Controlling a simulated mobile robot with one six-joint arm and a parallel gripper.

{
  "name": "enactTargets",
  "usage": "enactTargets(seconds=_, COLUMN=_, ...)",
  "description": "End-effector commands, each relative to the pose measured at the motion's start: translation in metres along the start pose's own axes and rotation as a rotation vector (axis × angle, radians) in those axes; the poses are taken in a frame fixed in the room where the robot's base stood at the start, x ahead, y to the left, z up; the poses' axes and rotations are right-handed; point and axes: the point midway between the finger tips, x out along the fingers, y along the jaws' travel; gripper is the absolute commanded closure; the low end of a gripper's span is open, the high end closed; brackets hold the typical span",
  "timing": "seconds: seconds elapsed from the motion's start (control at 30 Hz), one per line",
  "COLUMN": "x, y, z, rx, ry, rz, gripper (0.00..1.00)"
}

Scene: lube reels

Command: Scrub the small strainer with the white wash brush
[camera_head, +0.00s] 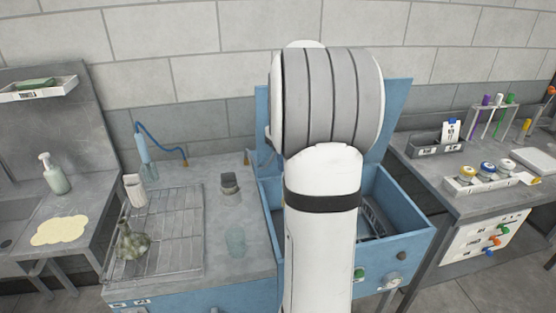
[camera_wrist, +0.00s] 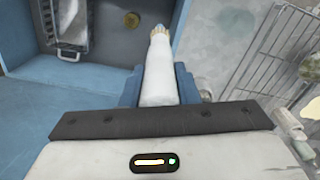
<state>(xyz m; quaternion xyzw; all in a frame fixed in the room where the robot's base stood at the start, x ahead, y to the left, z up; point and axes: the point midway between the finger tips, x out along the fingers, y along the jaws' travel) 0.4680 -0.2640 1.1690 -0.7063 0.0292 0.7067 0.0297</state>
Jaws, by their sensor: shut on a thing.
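My gripper (camera_wrist: 160,82) is shut on the white wash brush (camera_wrist: 158,75) in the wrist view. The brush points away from me, its pale bristle end at the top, over the blue wash basin (camera_wrist: 95,75). A grey metal basket (camera_wrist: 68,22), which may be the small strainer, lies inside the basin at the upper left, apart from the brush. Part of it also shows in the head view (camera_head: 374,216). In the head view my arm hides the gripper, the brush and much of the basin.
A bench (camera_head: 435,180) with bottles is at right.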

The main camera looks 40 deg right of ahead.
Motion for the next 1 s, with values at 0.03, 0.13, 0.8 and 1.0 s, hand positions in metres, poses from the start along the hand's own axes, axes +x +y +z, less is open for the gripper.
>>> enactTargets(seconds=0.03, x=-0.001, y=0.002, z=0.000, rx=0.001, ry=0.001, rz=0.000, gripper=1.00)
enactTargets(seconds=0.13, x=0.000, y=0.006, z=0.000, rx=0.001, ry=0.001, rz=0.000, gripper=1.00)
enactTargets(seconds=0.8, x=0.007, y=0.088, z=-0.001, rx=-0.001, ry=0.001, rz=0.001, gripper=1.00)
enactTargets(seconds=1.0, x=0.008, y=0.089, z=-0.001, rx=-0.001, ry=0.001, rz=0.001, gripper=1.00)
